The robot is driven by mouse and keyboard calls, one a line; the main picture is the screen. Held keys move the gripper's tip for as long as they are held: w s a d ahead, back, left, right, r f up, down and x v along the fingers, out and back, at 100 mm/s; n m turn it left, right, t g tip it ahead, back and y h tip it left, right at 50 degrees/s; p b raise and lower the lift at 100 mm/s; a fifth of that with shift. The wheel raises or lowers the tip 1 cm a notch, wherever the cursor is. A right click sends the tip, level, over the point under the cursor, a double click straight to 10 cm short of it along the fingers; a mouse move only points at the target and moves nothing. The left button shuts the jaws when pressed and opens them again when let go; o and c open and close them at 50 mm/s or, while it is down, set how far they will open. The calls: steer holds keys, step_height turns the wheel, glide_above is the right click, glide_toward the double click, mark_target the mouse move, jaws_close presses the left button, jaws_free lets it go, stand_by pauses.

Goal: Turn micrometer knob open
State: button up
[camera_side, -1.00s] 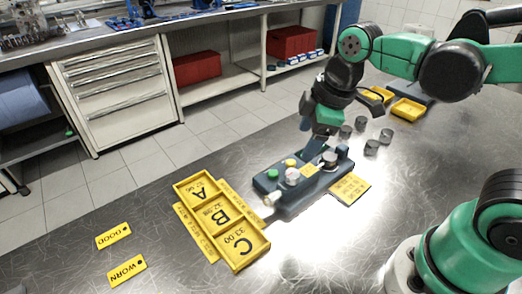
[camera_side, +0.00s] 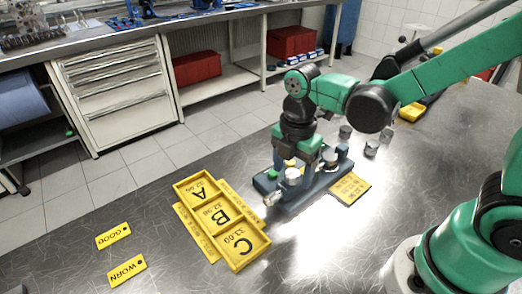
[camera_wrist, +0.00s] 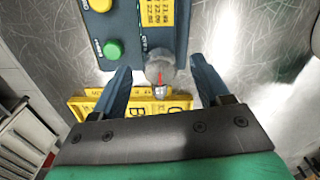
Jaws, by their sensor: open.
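The micrometer fixture is a dark blue-grey base (camera_side: 318,190) on the metal table. Its round grey knob (camera_wrist: 160,69) has a red mark and a small silver end below it in the wrist view; a pale round top (camera_side: 292,174) shows near the left end in the side view. My gripper (camera_wrist: 160,66) is open, with one blue finger on each side of the knob and visible gaps between. In the side view my gripper (camera_side: 290,164) points down over the left part of the base. A green button (camera_wrist: 112,49) and a yellow button (camera_wrist: 98,4) sit beside the knob.
A yellow tray (camera_side: 262,243) marked A, B, C lies left of the fixture. GOOD (camera_side: 113,236) and WORN (camera_side: 127,270) plates lie further left. A grey cylinder (camera_side: 330,155) stands at the fixture's right end. Several grey cylinders (camera_side: 371,148) stand behind.

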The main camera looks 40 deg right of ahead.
steer(key=shift+f, duration=0.1)
jaws_close()
steer(key=shift+m, duration=0.3)
steer(key=m, duration=1.1)
steer(key=shift+m, duration=0.3)
steer(key=m, duration=1.1)
steer(key=shift+m, duration=0.4)
